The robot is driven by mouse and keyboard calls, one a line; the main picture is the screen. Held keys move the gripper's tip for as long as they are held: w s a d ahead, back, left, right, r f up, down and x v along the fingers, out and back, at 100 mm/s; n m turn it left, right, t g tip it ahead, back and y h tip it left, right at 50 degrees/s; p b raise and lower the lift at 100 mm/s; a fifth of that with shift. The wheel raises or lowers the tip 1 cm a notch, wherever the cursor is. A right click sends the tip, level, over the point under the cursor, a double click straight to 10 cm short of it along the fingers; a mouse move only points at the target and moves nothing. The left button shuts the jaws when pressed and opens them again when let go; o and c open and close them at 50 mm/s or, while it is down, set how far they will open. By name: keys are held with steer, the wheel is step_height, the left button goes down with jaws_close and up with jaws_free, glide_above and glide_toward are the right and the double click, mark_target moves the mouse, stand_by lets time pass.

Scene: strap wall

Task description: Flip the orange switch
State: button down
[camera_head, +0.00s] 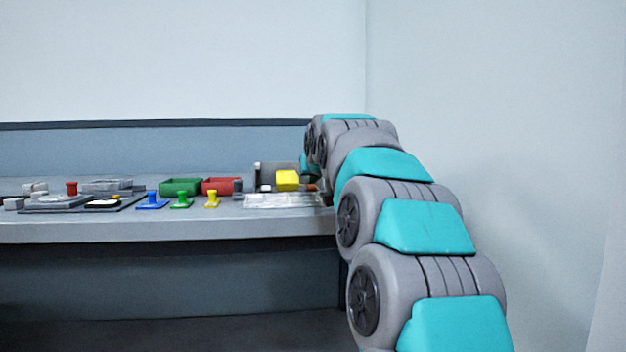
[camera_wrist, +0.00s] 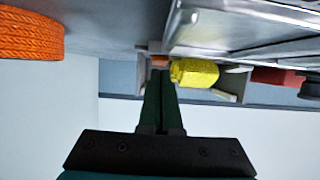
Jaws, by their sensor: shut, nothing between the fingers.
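A small orange patch (camera_wrist: 159,61) shows just past my fingertips in the wrist view, beside a yellow block. It may be the orange switch, but its shape and position are too small to tell. My gripper (camera_wrist: 158,76) is shut and empty, its two dark fingers pressed together and pointing toward the grey fixture behind the patch. Whether the fingertips touch anything cannot be told. In the head view a small orange-brown spot (camera_head: 312,187) shows right of the yellow block, and my arm hides the gripper's fingers.
The yellow block (camera_head: 288,180) also shows in the wrist view (camera_wrist: 193,72). A ridged orange round object (camera_wrist: 30,35) lies near at upper left. Red (camera_head: 221,186) and green (camera_head: 180,187) bins and several coloured knobs stand left on the bench (camera_head: 150,228). A wall closes the right side.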

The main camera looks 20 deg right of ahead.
steer(key=shift+r, duration=0.45)
steer(key=shift+r, duration=0.1)
steer(key=shift+r+p, duration=0.2)
steer(key=shift+p, duration=0.2)
steer(key=r+p, duration=0.1)
steer(key=r, duration=0.1)
steer(key=r+p, duration=0.1)
steer(key=r, duration=0.1)
steer(key=shift+s+a, duration=0.1)
steer(key=shift+s, duration=0.3)
steer(key=s, duration=0.2)
steer(key=s+a, duration=0.1)
steer(key=s, duration=0.2)
steer(key=s+a, duration=0.1)
steer(key=s, duration=0.2)
steer(key=shift+s+a, duration=0.15)
steer(key=shift+a, duration=0.05)
steer(key=shift+s+a+r, duration=0.15)
steer(key=shift+s, duration=0.4)
